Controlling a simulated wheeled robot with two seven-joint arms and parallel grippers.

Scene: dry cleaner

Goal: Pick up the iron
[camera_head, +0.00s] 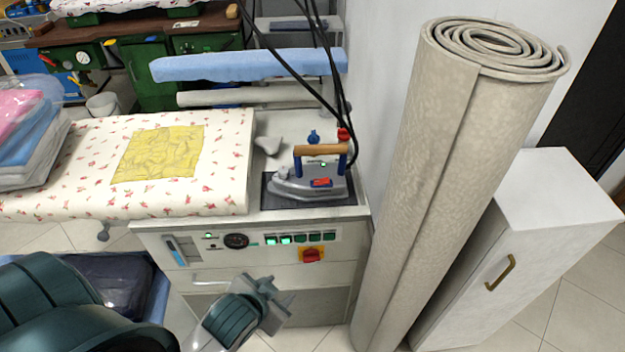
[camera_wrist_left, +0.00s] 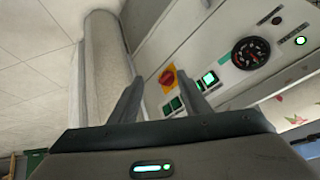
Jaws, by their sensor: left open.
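The iron (camera_head: 310,184) has a grey metal body and a wooden handle (camera_head: 321,150) on blue posts. It rests on a dark pad on top of the ironing station, at the right end of the board. My left gripper (camera_head: 272,293) is in front of the station's control panel, lower than the iron and nearer to me. In the left wrist view its two fingers (camera_wrist_left: 162,98) are apart with nothing between them, and the panel shows beyond. The iron is not visible in that view. My right gripper is not in view.
A rolled beige carpet (camera_head: 430,170) stands close to the right of the station, beside a white cabinet (camera_head: 545,215). Black cables (camera_head: 300,62) hang down to the iron. A yellow cloth (camera_head: 158,154) lies on the floral board (camera_head: 222,172). Wrapped clothes (camera_head: 28,130) are at the left.

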